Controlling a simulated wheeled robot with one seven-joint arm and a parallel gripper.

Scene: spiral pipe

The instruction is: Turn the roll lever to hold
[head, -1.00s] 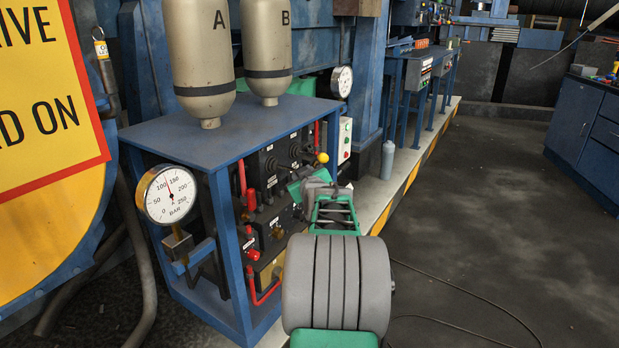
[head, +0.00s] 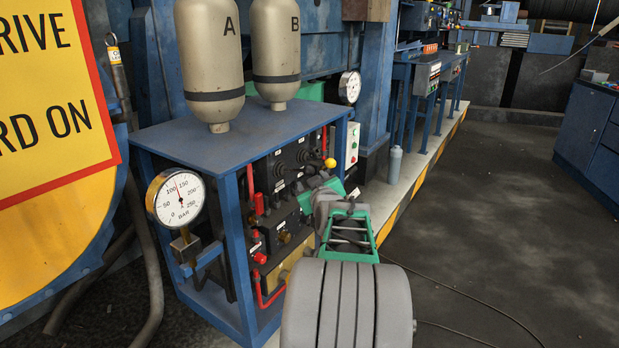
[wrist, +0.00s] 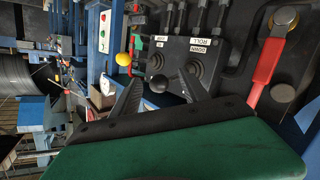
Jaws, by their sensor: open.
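A black lever panel (head: 292,160) sits in the upper front of a blue stand. Two round lever boots show there. The one by the ROLL label (wrist: 195,67) is on the right, and a dark knob (wrist: 158,83) shows by the other. I cannot tell for sure which lever is the roll lever. My gripper (head: 318,188) is open close in front of the panel. Its large green and black part covers the bottom of the wrist view. No contact with a lever is clear.
A yellow ball knob (head: 330,163) stands close to my gripper. Red handles (head: 259,203) and a red pipe (head: 268,296) are lower on the stand. A pressure gauge (head: 175,198) is at its left, and two tanks stand on top. Open floor lies to the right.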

